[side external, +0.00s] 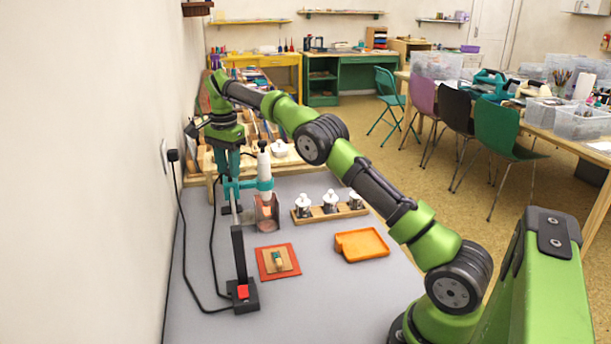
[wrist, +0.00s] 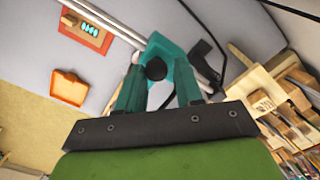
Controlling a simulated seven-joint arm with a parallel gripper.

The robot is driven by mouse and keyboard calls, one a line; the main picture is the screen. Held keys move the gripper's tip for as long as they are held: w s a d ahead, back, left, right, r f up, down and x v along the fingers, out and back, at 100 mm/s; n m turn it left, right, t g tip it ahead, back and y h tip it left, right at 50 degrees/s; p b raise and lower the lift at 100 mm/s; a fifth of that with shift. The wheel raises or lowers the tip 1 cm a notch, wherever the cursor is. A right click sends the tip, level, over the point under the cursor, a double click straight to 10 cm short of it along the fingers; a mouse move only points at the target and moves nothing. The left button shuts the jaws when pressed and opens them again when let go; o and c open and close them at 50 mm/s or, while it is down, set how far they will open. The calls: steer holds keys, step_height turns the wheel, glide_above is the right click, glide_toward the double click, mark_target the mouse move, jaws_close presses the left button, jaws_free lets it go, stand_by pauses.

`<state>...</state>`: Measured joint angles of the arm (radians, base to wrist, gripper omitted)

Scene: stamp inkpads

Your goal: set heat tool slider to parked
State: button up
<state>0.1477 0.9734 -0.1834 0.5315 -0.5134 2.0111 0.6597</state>
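The heat tool (side external: 264,168) is a white upright cylinder on a teal slider arm (side external: 250,185), above a clear reddish cup (side external: 267,213). In the wrist view the teal slider (wrist: 160,47) sits across pale parallel rails (wrist: 112,24), with a round black knob (wrist: 156,68) on it. My gripper (side external: 230,198) points down at the slider. Its teal fingers are spread (wrist: 158,76), with the knob appearing between their tips. I cannot tell whether they touch it. A black upright (side external: 239,255) stands at the near end of the rail, on a base with a red block (side external: 242,292).
A red pad (side external: 278,262) with a wooden stamp and an orange tray (side external: 361,245) lie on the grey table (side external: 310,310). A wooden rack (side external: 335,213) holds white-capped jars. Wooden-handled tools (wrist: 270,90) lie beyond the slider. Black cables run along the wall side.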

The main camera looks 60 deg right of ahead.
steer(key=o, duration=0.3)
steer(key=shift+d, duration=0.1)
steer(key=shift+s, duration=0.1)
steer(key=s+a, duration=1.1)
steer(key=shift+a, duration=0.1)
step_height(320, 180, up, 16)
steer(key=shift+s+a+f+n+t+y, duration=0.35)
steer(key=shift+s+f+n+t, duration=0.8)
steer(key=shift+s+n, duration=1.25)
steer(key=shift+s+a+f+n+t+y, duration=0.2)
steer(key=shift+s+a+f+n+t, duration=0.35)
steer(key=shift+s+f+n, duration=1.75)
steer(key=shift+s+a+f+n+t+y, duration=0.35)
steer(key=shift+s+f+n+t, duration=0.5)
steer(key=shift+s+n, duration=1.6)
